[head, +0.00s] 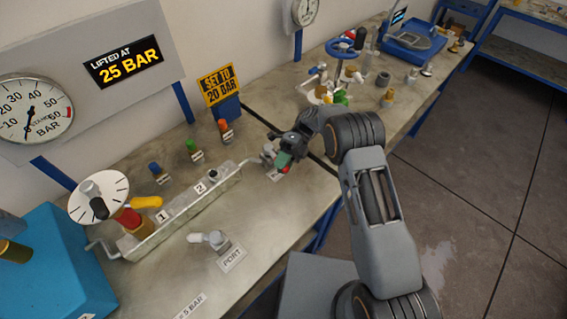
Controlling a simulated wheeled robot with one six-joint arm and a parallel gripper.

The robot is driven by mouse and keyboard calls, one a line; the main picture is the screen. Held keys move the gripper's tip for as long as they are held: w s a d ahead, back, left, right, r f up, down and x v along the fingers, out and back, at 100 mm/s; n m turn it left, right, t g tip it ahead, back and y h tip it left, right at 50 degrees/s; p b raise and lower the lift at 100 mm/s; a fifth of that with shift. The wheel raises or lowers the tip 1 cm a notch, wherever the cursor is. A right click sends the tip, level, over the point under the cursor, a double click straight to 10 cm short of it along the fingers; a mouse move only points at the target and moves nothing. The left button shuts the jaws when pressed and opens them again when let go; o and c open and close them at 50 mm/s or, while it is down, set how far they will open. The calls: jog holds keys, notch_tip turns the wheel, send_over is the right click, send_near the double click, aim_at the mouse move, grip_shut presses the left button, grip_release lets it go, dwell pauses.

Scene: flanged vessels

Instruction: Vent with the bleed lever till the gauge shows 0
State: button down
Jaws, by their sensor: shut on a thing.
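A round gauge (34,108) hangs on the wall at the left. Its dark needle points down and left, below the 10 mark and about where 0 lies; the exact reading is too small to tell. My gripper (285,160) is down at the bench beyond the far end of the clear trough, shut on a small green-and-red piece beside a grey fitting (267,154). The jaws hide most of that piece, and I cannot tell whether it is the bleed lever.
A clear trough (185,208) marked 1 and 2 runs along the bench. Blue, green and orange pieces stand behind it. A grey fitting (216,240) stands by the PORT label. Signs read LIFTED AT 25 BAR (124,64) and SET TO 20 BAR (219,85).

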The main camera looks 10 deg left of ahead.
jog(key=p, duration=0.1)
jog(key=n+h+p, duration=0.1)
jog(key=shift+w+d+r+h+p, duration=0.2)
jog(key=shift+w+d+h+p, duration=0.1)
jog(key=shift+w+p, duration=0.1)
jog(key=shift+w+d+f+n+g+h+p, duration=0.1)
jog(key=shift+w+f+n+g+h+p, duration=0.15)
jog(key=shift+n+h+p, duration=0.2)
jog(key=c, duration=1)
grip_release()
jog(key=shift+o, duration=0.5)
jog(key=shift+r, duration=0.15)
